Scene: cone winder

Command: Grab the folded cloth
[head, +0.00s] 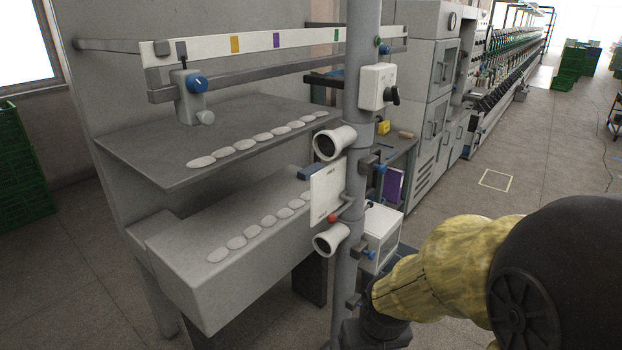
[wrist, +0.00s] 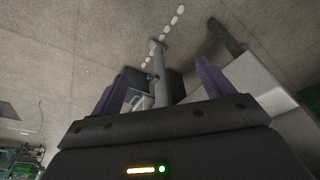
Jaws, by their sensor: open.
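I cannot clearly make out the folded cloth. In the head view my arm comes in from the lower right and the fingers do not show.
A grey post (head: 350,220) with white cups and a white card (head: 327,192) stands just left of my arm. Two grey ledges (head: 240,262) (head: 165,150) with rows of pale ovals are left of it. Open floor (head: 500,160) lies to the right.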

